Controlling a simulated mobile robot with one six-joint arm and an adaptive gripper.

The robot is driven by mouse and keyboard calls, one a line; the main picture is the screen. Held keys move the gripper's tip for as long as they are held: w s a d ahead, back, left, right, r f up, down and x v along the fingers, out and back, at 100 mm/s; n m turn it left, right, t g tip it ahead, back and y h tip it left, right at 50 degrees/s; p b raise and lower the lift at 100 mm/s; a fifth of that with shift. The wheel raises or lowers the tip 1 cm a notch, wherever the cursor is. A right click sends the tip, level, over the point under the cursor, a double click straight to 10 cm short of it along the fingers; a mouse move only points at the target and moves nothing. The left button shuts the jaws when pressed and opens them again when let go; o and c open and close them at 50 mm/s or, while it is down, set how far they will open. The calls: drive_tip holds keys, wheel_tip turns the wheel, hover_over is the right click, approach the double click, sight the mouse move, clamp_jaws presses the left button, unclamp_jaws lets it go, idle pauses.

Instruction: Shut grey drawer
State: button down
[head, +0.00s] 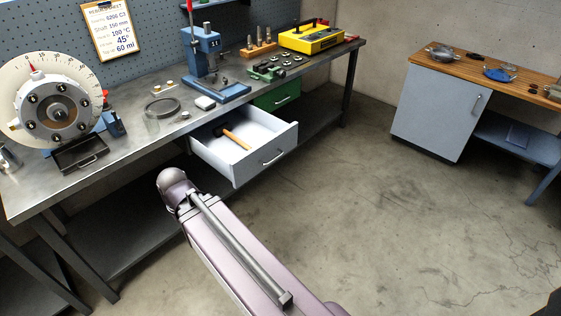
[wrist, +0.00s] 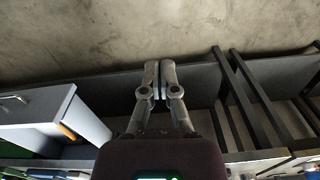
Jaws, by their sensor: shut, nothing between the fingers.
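The grey drawer (head: 265,162) stands pulled out from under the workbench in the head view, with a bar handle (head: 273,156) on its front. A hammer with an orange handle (head: 238,141) lies inside it. In the wrist view the drawer (wrist: 38,106) is at the left, with part of its handle (wrist: 14,99) showing. My gripper (wrist: 154,66) is shut and empty, to the right of the drawer and apart from it. In the head view my arm reaches up from the bottom, and the gripper's fingers cannot be made out.
A green drawer (head: 277,97) sits under the bench beyond the grey one. The workbench (head: 120,180) carries a dial wheel (head: 58,112), a blue press (head: 205,60) and a yellow case (head: 311,38). A grey cabinet (head: 430,113) stands at the right. The floor before the drawer is clear.

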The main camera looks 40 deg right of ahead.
drive_tip(key=w+d+f+m+t+y+b, duration=0.25)
drive_tip(key=d+f+b, duration=0.2)
drive_tip(key=d, duration=0.35)
drive_tip(key=w+d+f+m+t+y+b, duration=0.1)
drive_tip(key=w+d+f+m+t+b, duration=0.2)
drive_tip(key=d+b, duration=0.35)
drive_tip(key=w+d+f+m+t+y+b, duration=0.25)
drive_tip(key=w+d+b, duration=0.2)
drive_tip(key=d, duration=0.35)
drive_tip(key=s+d+m+t+h+b, duration=0.1)
drive_tip(key=s+d+m+t+b, duration=0.1)
drive_tip(key=d, duration=0.8)
drive_tip(key=s+d+f+m+t+h+b, duration=0.1)
drive_tip(key=s+d+m+t+h+b, duration=0.1)
drive_tip(key=d, duration=0.8)
drive_tip(key=s+d+f+m+t+h+b, duration=0.1)
drive_tip(key=s+d+m+t+b, duration=0.2)
drive_tip(key=d, duration=0.7)
drive_tip(key=m+b, duration=0.2)
drive_tip(key=b, duration=0.2)
drive_tip(key=shift+s+f+t+h, duration=0.2)
drive_tip(key=shift+t+h, duration=0.1)
drive_tip(key=shift+h, duration=0.1)
drive_tip(key=shift+d, duration=0.1)
drive_tip(key=b+x, duration=0.3)
drive_tip(key=x, duration=1.1)
